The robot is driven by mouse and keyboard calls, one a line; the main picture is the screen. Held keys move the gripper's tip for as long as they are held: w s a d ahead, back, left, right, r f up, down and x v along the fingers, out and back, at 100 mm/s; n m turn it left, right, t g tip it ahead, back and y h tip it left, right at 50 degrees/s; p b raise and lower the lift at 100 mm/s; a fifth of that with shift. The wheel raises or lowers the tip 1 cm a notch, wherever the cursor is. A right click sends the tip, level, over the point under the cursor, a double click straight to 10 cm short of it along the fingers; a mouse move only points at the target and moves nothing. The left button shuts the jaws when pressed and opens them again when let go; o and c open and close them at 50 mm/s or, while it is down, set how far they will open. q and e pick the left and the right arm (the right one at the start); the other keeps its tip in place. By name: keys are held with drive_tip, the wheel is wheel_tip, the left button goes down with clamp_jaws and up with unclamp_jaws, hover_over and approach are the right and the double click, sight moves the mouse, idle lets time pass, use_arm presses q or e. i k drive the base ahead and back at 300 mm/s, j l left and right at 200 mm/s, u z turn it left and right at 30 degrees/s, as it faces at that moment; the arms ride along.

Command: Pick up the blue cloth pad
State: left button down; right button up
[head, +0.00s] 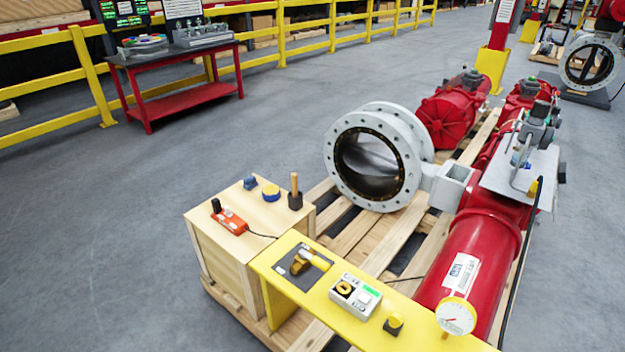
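A small crumpled-looking blue thing (250,182), which looks like the blue cloth pad, lies near the back edge of the light wooden box (225,265). It is too small to make out its fabric. To its right on the same top is a round yellow thing with blue on it (271,191). Nothing covers the blue thing. Neither of my grippers shows in the head view.
A wooden-handled tool (295,190) and an orange device (229,222) with a cable share the box top. A yellow bench (320,310) adjoins it, holding a dark mat with tools. A big valve (375,160) stands behind. Left floor is clear.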

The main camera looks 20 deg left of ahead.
sight(250, 182)
drive_tip(key=i+j, duration=0.1)
drive_tip(key=j, duration=0.3)
drive_tip(key=i+j+z, duration=0.1)
drive_tip(key=j, duration=0.25)
drive_tip(key=i+j, duration=0.15)
drive_tip(key=j, duration=0.25)
drive_tip(key=i+j+z, duration=0.15)
drive_tip(key=j, duration=0.25)
drive_tip(key=k, duration=0.05)
